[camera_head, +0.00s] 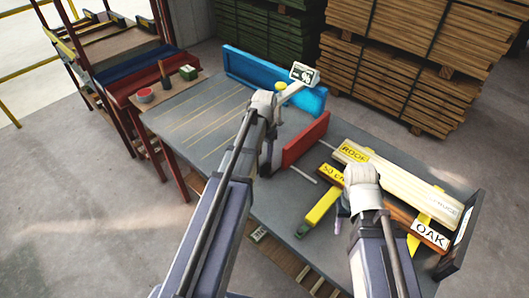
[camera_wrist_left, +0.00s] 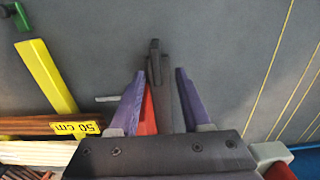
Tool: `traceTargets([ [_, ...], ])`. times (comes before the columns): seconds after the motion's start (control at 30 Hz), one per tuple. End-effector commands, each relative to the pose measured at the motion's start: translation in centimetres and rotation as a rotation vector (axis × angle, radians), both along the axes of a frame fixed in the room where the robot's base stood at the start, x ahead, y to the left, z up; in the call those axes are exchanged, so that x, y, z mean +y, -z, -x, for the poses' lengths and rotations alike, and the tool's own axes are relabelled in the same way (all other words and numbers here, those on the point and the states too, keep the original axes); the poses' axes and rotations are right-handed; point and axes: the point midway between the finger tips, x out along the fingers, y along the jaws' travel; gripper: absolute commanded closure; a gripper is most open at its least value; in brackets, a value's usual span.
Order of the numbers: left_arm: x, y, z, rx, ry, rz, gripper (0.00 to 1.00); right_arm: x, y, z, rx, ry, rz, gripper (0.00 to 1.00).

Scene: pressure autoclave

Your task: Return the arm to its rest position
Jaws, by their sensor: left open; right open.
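My left gripper (camera_head: 268,160) hangs over the middle of the grey table (camera_head: 195,115), left of a red block (camera_head: 306,139). In the left wrist view its two purple fingers (camera_wrist_left: 158,72) stand apart. Part of the red block (camera_wrist_left: 148,110) shows between them, beside a dark bar-like shape (camera_wrist_left: 155,62); contact cannot be told. My right gripper (camera_head: 342,214) is mostly hidden by its wrist, beside the yellow bar (camera_head: 320,212) and the brown plank marked OAK (camera_head: 430,234).
A pale board stack labelled ROOF (camera_head: 395,178) lies at the table's right, with an upright dark plate (camera_head: 462,232) at its end. A blue fence (camera_head: 250,70) and a display (camera_head: 303,74) stand at the back. The table's left part is mostly clear. Lumber piles (camera_head: 400,55) stand behind.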

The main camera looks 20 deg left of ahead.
Motion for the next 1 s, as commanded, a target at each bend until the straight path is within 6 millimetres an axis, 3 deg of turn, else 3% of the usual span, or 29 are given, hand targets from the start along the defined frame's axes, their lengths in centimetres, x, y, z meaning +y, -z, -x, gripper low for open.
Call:
traceTargets([
  [0.43, 0.0, 0.0, 0.0, 0.0, 0.0, 0.0, 0.53, 0.0, 0.0, 0.0, 0.0, 0.0, 0.0, 0.5],
  [0.53, -0.8, 0.0, 0.5, 0.002, 0.003, -0.002, 0.53, 0.0, 0.0, 0.0, 0.0, 0.0, 0.0, 0.5],
  [0.67, -5.1, 0.0, 2.9, 0.011, 0.008, -0.014, 0.53, 0.0, 0.0, 0.0, 0.0, 0.0, 0.0, 0.5],
  [0.8, -11.7, 0.0, 7.7, 0.023, 0.008, -0.041, 0.53, 0.0, 0.0, 0.0, 0.0, 0.0, 0.0, 0.5],
  [1.0, -18.0, -0.1, 14.2, 0.028, -0.003, -0.081, 0.53, 0.0, 0.0, 0.0, 0.0, 0.0, 0.0, 0.5],
])
